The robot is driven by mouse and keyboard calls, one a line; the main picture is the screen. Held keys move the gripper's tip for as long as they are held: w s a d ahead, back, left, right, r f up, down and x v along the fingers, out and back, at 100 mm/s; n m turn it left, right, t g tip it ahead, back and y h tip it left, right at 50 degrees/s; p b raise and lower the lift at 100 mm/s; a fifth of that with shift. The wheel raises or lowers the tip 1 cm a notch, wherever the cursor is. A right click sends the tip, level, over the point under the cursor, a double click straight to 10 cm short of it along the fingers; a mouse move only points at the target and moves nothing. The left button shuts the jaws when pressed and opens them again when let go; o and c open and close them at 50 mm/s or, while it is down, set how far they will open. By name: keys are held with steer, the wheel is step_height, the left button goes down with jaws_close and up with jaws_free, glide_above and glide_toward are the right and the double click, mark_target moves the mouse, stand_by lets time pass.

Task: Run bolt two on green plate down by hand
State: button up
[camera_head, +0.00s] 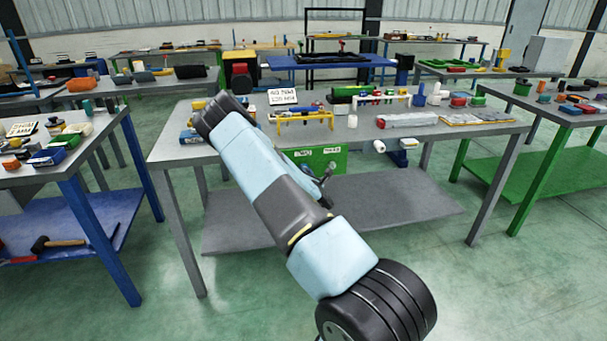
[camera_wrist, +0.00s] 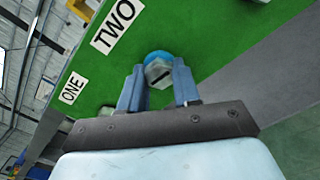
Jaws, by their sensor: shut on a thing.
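The green plate (camera_wrist: 205,35) fills much of the wrist view, with white labels ONE (camera_wrist: 73,88) and TWO (camera_wrist: 117,26). The bolt (camera_wrist: 158,72), with a grey hex head and a blue ring behind it, sits at the plate near the TWO label. My gripper (camera_wrist: 159,84) has its two blue-grey fingers on either side of the bolt head and is shut on it. In the head view the green plate (camera_head: 318,160) hangs at the front edge of the middle table, partly hidden by my arm. The bolt is too small to tell there.
The grey middle table (camera_head: 400,135) carries several items, among them a yellow frame (camera_head: 303,115) and a silver packet (camera_head: 407,119). A grey lower shelf (camera_head: 400,195) lies beneath. Side tables stand left (camera_head: 90,140) and right (camera_head: 560,117), with green floor between.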

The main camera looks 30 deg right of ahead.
steer(key=n, duration=2.5)
steer(key=shift+a+f, duration=0.1)
steer(key=shift+f, duration=0.15)
stand_by(1.8)
steer(key=shift+s, duration=0.1)
stand_by(0.4)
